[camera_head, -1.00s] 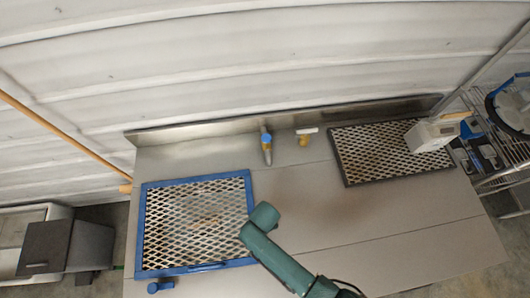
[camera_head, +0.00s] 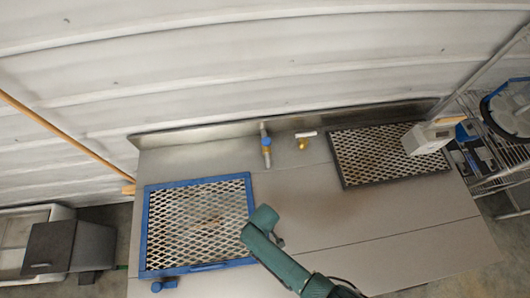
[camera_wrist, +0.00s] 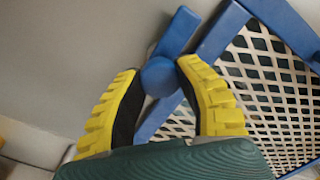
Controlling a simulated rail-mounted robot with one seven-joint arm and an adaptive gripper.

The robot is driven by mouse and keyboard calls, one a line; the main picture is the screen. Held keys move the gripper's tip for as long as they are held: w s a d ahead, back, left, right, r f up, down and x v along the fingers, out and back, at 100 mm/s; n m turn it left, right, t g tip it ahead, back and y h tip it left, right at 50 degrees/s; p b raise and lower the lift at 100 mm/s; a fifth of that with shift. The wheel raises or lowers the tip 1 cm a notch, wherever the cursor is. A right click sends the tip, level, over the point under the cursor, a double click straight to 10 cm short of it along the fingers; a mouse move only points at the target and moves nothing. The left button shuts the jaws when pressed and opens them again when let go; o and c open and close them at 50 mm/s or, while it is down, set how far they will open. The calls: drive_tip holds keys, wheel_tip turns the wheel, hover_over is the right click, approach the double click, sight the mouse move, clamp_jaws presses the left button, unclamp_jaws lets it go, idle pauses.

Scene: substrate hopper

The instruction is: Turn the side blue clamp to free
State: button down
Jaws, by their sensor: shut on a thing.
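The side blue clamp (camera_wrist: 158,75) shows in the wrist view as a round knob with a flat lever running up and right, beside the blue frame (camera_wrist: 222,32) of a mesh screen. My gripper (camera_wrist: 158,80) has its yellow ribbed fingers on both sides of the knob, shut on it. In the head view the blue-framed screen (camera_head: 146,230) lies on the left of the metal table, and a small blue clamp (camera_head: 163,286) shows below its near left corner. I cannot tell whether that is the held one. My gripper is hidden there.
A dark-framed mesh panel (camera_head: 344,172) lies at the back right, with a white box (camera_head: 425,138) over its corner. A blue-handled valve (camera_head: 266,142) and a brass fitting (camera_head: 303,143) stand near the back edge. The table's middle right is clear.

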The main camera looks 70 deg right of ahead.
drive_tip(key=shift+s+f, duration=0.1)
drive_tip(key=shift+f, duration=0.05)
idle(0.3)
drive_tip(key=c, duration=0.6)
unclamp_jaws()
wheel_tip(320, 180, up, 12)
drive_tip(key=shift+r, duration=0.1)
